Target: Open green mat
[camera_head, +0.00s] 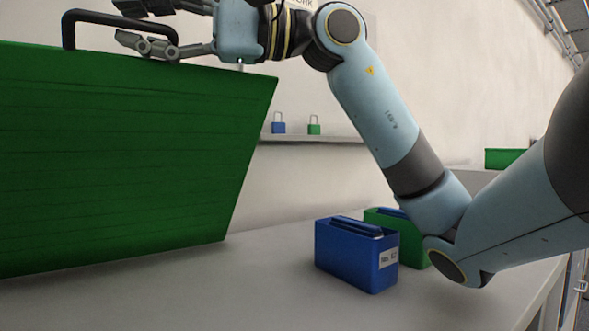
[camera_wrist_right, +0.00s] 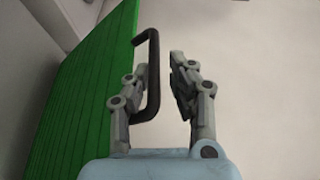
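The green mat (camera_head: 120,150) is a large ribbed green panel standing tilted up at the left of the head view, its lower edge at the grey table. A black bar handle (camera_head: 108,17) is on its top edge. In the right wrist view, the mat (camera_wrist_right: 85,85) runs along the left and the handle (camera_wrist_right: 154,75) lies between the two fingers. My right gripper (camera_head: 122,21) is open around the handle, fingers apart; it also shows in the right wrist view (camera_wrist_right: 156,72). My left gripper is not in view.
A blue bin (camera_head: 345,262) and a green bin (camera_head: 416,259), partly behind my right arm, stand on the grey table (camera_head: 270,290). A blue padlock (camera_head: 278,128) and a green padlock (camera_head: 314,129) sit on a back ledge. The front middle of the table is clear.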

